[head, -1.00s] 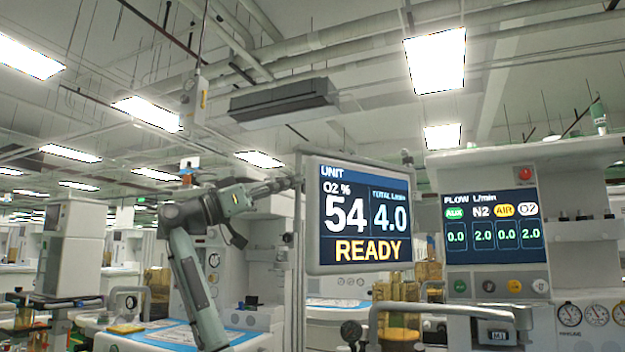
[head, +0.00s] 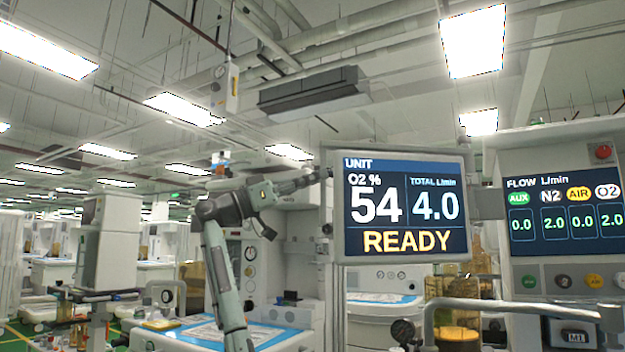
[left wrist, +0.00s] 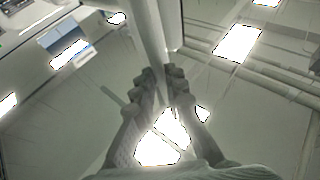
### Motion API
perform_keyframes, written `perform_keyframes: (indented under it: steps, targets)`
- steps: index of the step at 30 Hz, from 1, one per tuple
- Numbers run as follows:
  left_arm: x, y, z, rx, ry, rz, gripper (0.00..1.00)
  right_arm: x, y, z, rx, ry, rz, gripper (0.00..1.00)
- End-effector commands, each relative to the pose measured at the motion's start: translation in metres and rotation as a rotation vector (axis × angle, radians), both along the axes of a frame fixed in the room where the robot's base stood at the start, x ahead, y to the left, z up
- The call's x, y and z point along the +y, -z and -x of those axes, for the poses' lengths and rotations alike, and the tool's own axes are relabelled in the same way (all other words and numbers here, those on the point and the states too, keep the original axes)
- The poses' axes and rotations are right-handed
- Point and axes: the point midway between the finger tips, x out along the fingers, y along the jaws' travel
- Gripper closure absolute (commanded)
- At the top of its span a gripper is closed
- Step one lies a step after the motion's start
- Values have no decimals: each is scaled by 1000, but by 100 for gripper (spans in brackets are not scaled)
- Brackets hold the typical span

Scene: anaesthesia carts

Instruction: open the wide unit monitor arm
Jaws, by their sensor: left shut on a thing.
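The unit monitor (head: 405,205) hangs at centre right in the head view, its screen reading UNIT, 54, 4.0 and READY. It faces me nearly square on. A grey piece of its support arm (head: 487,197) shows at its right edge, beside the flow panel; the rest is hidden behind the monitor. My left gripper (head: 322,175) reaches in from the left to the monitor's left edge. In the left wrist view its two fingers (left wrist: 166,85) are shut on a pale upright bar (left wrist: 157,35) at that edge. My right gripper is not in view.
The flow panel (head: 567,217) of the wide unit stands right of the monitor. A grey rail (head: 520,304) and amber canisters (head: 455,300) lie below. A blue-topped cart (head: 225,335) stands at lower left.

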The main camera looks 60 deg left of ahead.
Motion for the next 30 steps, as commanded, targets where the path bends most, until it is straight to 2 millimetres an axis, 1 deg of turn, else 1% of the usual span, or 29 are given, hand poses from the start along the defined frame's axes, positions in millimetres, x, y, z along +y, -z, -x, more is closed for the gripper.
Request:
perform_keyframes:
  steps: [1, 14, 15, 16, 17, 26, 30]
  targets:
    - [-1, 2, -4, 8, 2, -2, 100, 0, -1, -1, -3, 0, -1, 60]
    - [-2, 2, -4, 10, 4, -3, 100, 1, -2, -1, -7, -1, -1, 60]
    - [-2, 2, -4, 10, 4, -3, 85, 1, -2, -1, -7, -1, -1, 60]
    - [-2, 2, -4, 10, 4, -2, 81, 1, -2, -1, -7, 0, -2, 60]
    - [-1, 2, -4, 9, 4, -3, 80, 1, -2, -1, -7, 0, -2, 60]
    - [0, 2, 0, 5, 1, -2, 80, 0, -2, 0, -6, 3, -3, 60]
    - [3, 7, 12, 4, 1, -1, 80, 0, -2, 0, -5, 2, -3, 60]
